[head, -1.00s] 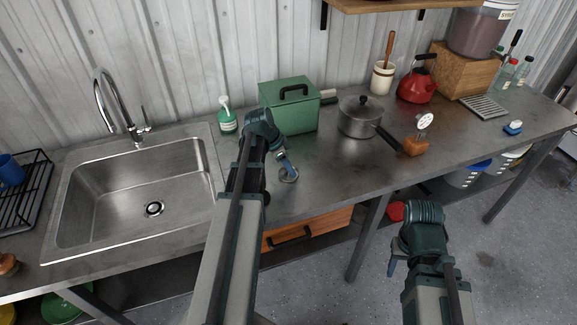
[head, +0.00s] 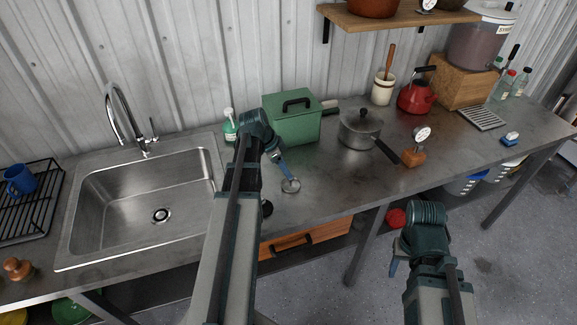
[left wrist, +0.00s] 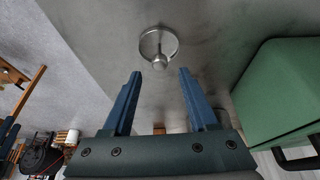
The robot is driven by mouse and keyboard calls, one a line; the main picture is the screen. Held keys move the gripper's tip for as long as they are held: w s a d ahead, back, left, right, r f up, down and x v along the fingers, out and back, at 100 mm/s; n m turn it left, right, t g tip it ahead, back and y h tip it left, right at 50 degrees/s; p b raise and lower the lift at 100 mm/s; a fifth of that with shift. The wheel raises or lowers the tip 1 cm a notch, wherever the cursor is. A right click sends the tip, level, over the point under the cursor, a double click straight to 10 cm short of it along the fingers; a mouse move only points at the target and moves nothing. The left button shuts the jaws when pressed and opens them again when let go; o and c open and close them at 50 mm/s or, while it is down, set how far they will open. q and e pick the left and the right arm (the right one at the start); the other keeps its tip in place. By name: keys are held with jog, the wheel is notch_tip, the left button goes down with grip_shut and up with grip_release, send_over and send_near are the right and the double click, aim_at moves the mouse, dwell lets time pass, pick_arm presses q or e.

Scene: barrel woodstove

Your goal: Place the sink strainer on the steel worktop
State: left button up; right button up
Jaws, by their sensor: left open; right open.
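The sink strainer (head: 290,186) is a small round steel disc with a knob, lying on the steel worktop (head: 330,185) in front of the green box. It also shows in the left wrist view (left wrist: 158,44), knob toward the camera, just past the fingertips. My left gripper (head: 287,174) is open and points down at the strainer; in the left wrist view its blue fingers (left wrist: 160,74) are apart with nothing between them. My right gripper (head: 393,268) is open and low, over the floor in front of the worktop; its fingers are mostly hidden by its arm.
The sink (head: 150,195) is left of my left arm. The green box (head: 293,120) stands close behind the strainer. Worktop around the strainer is clear.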

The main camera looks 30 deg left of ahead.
pick_arm(q)
jog(key=p+v, duration=0.4)
jog(key=v, duration=0.2)
jog(key=s+d+n+g+y, duration=0.1)
jog(key=s+d, duration=0.3)
jog(key=d, duration=0.7)
jog(key=s+d+f+n+g+y, duration=0.1)
jog(key=s+d, duration=0.3)
jog(key=d, duration=0.7)
jog(key=s+d+n+g+y, duration=0.1)
jog(key=s+d, duration=0.4)
jog(key=d, duration=0.6)
jog(key=shift+d+f+n+g+y, duration=0.25)
jog(key=shift+n+g+y, duration=0.15)
jog(key=shift+n+y, duration=0.2)
jog(key=shift+s, duration=0.15)
